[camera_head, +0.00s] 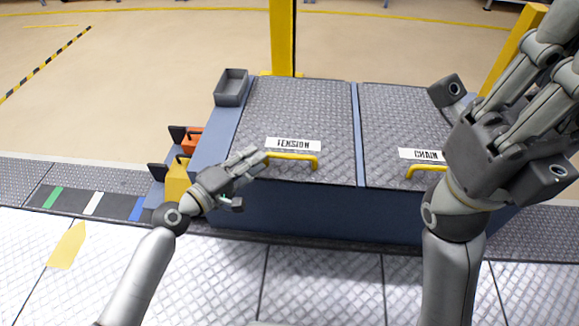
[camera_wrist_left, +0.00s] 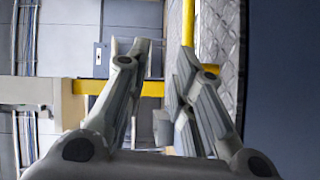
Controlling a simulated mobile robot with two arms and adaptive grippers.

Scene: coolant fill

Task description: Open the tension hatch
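The tension hatch (camera_head: 300,105) is a grey tread-plate lid, shut flat on the blue housing, with a white TENSION label. Its yellow handle (camera_head: 293,158) is near the front edge. My left gripper (camera_head: 252,165) is at the left end of this handle. In the left wrist view my left gripper (camera_wrist_left: 160,75) is open, its fingers spread. A yellow bar (camera_wrist_left: 188,22), seemingly the handle, runs ahead near the right finger, with nothing clearly gripped. My right gripper (camera_head: 545,50) is raised at the right, fingers apart and empty, tips partly cut off.
The chain hatch (camera_head: 395,115) with its own yellow handle (camera_head: 425,170) lies to the right, partly behind my right arm. A small grey tray (camera_head: 231,86) sits at the back left. A yellow post (camera_head: 283,35) stands behind. Orange and yellow items stand left.

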